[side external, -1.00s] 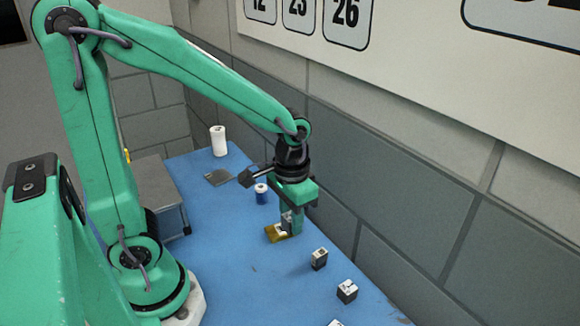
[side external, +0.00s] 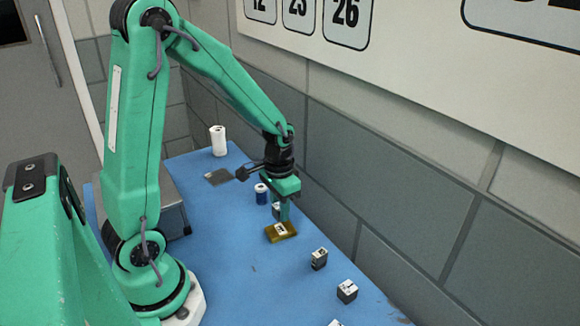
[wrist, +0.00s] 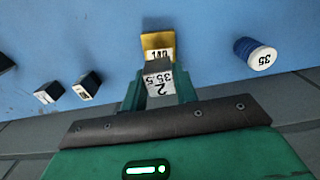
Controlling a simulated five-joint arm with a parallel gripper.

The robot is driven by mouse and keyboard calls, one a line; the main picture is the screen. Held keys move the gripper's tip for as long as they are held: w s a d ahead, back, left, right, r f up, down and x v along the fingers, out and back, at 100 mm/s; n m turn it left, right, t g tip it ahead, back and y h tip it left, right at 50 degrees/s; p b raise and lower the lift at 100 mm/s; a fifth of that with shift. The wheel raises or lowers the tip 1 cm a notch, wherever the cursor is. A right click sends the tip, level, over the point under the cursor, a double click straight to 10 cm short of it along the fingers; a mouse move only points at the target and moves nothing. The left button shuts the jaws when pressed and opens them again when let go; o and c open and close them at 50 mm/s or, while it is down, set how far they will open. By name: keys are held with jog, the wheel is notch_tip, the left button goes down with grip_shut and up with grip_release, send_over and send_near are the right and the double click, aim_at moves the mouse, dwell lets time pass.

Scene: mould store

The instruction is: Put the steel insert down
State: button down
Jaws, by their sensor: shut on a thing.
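My gripper (side external: 281,212) is shut on the steel insert (wrist: 158,81), a small grey block. Its label, with a 2 and 35.5, faces the wrist camera between the fingers. In the side view the insert (side external: 276,210) shows small and partly hidden by a finger. It is low over the blue table, just behind a yellow block (side external: 281,232). I cannot tell whether it touches the table. The yellow block, with a white label, also shows in the wrist view (wrist: 157,41), beyond the insert.
Small dark blocks (side external: 319,259) (side external: 347,291) stand toward the front right. The wall runs along the table's right side.

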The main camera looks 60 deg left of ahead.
jog(key=shift+f, duration=2)
jog(key=shift+f, duration=0.1)
jog(key=c, duration=1.1)
grip_release()
jog(key=shift+r, duration=6.1)
